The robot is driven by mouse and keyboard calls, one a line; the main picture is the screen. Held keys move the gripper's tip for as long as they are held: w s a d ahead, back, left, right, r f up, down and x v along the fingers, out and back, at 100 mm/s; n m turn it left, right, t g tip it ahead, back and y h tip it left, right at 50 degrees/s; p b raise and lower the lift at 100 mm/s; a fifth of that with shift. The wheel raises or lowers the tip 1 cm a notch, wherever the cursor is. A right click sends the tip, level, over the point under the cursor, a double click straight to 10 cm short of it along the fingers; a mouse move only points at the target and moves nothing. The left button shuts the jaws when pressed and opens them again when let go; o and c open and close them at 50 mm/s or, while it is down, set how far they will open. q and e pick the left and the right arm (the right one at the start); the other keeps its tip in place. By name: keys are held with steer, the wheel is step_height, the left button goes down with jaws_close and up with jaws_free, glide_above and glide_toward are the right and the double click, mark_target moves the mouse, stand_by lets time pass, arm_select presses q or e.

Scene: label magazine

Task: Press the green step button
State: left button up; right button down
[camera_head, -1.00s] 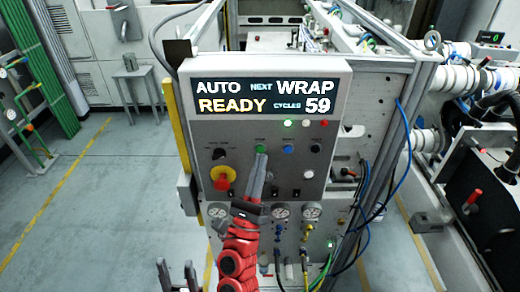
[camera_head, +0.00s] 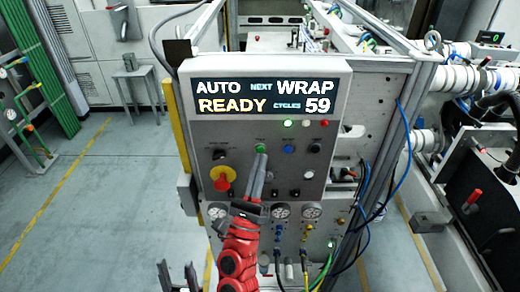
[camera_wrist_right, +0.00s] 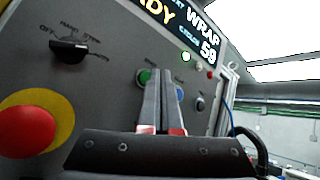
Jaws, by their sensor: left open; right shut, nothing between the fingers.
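The green step button (camera_head: 260,148) is on the grey control panel, below the display. In the right wrist view the green button (camera_wrist_right: 144,77) shows just left of my fingertips, partly covered by them. My right gripper (camera_head: 262,156) is shut and empty, its fingers pointing up at the panel just below the button. It also shows in the right wrist view (camera_wrist_right: 163,76). I cannot tell whether the tips touch the button. My left gripper (camera_head: 177,274) is open and empty, low in the head view, away from the panel.
A blue button (camera_head: 288,149) and a black knob (camera_head: 315,148) sit right of the green button. A black selector (camera_head: 219,154) and a red emergency stop on yellow (camera_head: 222,178) are left. The display (camera_head: 264,96) reads AUTO, NEXT WRAP, READY, CYCLES 59. Gauges and hoses are below.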

steer(key=shift+w+b, duration=0.45)
steer(key=shift+b, duration=0.55)
steer(key=shift+w+b, duration=0.35)
steer(key=shift+b, duration=0.35)
stand_by(0.5)
steer(key=shift+s, duration=0.1)
steer(key=shift+s+b, duration=0.6)
steer(key=shift+s, duration=0.05)
